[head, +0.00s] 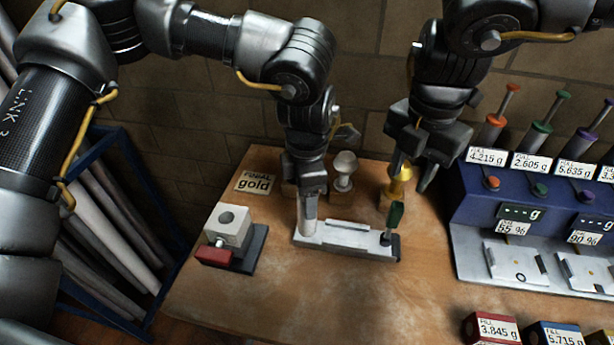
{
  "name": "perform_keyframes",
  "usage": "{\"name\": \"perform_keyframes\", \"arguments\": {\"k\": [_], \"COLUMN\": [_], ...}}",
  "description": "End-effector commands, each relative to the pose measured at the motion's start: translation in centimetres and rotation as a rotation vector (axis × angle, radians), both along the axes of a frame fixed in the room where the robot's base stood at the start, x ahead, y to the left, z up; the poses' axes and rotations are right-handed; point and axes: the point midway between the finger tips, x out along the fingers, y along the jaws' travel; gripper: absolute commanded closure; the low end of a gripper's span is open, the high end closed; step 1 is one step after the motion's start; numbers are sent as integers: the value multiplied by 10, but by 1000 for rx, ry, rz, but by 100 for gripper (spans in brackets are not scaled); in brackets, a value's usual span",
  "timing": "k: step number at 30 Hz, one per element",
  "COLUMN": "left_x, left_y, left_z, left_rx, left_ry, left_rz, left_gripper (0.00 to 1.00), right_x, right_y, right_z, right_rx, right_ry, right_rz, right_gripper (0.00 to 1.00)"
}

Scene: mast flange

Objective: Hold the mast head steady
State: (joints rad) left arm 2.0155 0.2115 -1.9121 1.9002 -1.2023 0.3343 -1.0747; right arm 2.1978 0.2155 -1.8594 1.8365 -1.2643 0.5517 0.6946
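A pale cylindrical post (309,214), which I take for the mast head, rises from the left end of a flat metal fixture (345,238) on the bench. My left gripper (306,188) is directly over the post, with its fingers at the post's upper end. The post's top is hidden, and the grip on it is not clear. My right gripper (414,172) is spread, pointing down at a gold finial (398,190) behind the fixture. One finger is right of the finial; contact cannot be told. A green-handled clamp (395,218) stands at the fixture's right end.
A card reading "FINIAL gold" (254,183) is at the back left, and a pale finial (344,172) stands behind the fixture. A block with a hole (229,224) sits on the left. A blue dispenser station (480,215) fills the right. The bench front (330,300) is clear.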

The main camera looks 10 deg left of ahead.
Motion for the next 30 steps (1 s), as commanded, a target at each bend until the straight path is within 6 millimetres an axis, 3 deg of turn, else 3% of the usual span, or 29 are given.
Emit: {"name": "perform_keyframes", "arguments": {"k": [3,9,22,30], "left_x": [-1,0,0,0], "left_y": [0,0,0,0], "left_z": [-21,-45,-54,-54], "left_rx": [1,0,-1,-1], "left_ry": [4,1,0,0], "left_rz": [0,1,2,2], "left_gripper": [39,39,39,73], "right_x": [0,0,0,0], "right_y": [0,0,0,0], "right_z": [0,0,0,0], "right_rx": [0,0,0,0], "right_ry": [0,0,0,0], "right_rz": [0,0,0,0], "right_gripper": [64,64,64,64]}}
